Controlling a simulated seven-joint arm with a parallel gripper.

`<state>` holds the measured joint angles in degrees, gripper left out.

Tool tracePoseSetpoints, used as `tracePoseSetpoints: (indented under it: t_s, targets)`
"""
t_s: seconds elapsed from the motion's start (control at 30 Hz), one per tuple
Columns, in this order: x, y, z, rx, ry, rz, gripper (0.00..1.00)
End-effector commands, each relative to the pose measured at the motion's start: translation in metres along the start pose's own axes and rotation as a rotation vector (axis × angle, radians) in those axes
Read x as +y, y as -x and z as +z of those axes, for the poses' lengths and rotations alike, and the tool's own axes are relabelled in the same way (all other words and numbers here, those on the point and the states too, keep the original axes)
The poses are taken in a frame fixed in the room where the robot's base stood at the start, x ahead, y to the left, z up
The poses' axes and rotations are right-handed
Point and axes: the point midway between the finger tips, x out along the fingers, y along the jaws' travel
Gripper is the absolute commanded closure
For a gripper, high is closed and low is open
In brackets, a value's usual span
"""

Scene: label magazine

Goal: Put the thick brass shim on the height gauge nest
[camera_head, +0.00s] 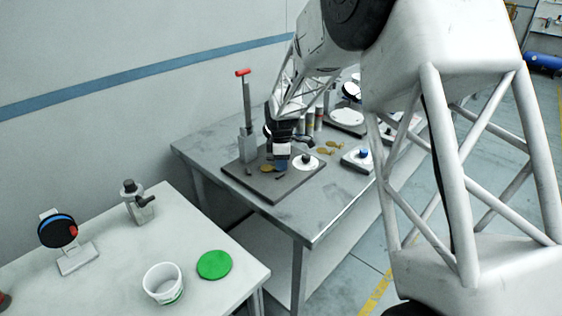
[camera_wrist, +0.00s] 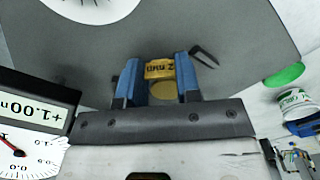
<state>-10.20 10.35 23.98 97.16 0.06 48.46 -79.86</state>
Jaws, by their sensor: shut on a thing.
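My gripper (camera_head: 281,168) is low over the dark plate on the grey table. In the wrist view its two blue fingers (camera_wrist: 158,85) are shut on a brass shim (camera_wrist: 159,69), whose tab reads "2 mm" upside down. The shim's round end lies between the fingers. In the head view a bit of brass (camera_head: 265,168) shows just left of the fingers. A white disc (camera_head: 305,163) lies on the plate to the gripper's right; it also shows at the wrist view's top (camera_wrist: 90,8). I cannot tell which part is the height gauge nest.
A post with a red handle (camera_head: 247,110) stands at the plate's back left. A display (camera_wrist: 36,104) reads about +1.00. A small black bracket (camera_wrist: 205,57) lies near the fingers. A bucket (camera_head: 163,284) and green lid (camera_head: 214,265) stand on the nearer table.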

Motion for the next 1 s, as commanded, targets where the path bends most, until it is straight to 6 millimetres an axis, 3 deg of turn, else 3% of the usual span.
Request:
tracePoseSetpoints:
  t_s: [0.27, 0.3, 0.47, 0.77, 1.0]
  targets:
    - [0.000, -0.004, 0.000, 0.000, 0.000, 0.000, 0.96]
    - [0.000, -0.004, 0.000, 0.000, 0.000, 0.000, 0.64]
    - [0.000, -0.004, 0.000, 0.000, 0.000, -0.001, 0.40]
    - [-0.001, -0.004, 0.000, 0.000, 0.000, -0.003, 0.39]
    - [-0.001, 0.012, 0.000, 0.000, 0.000, -0.001, 0.39]
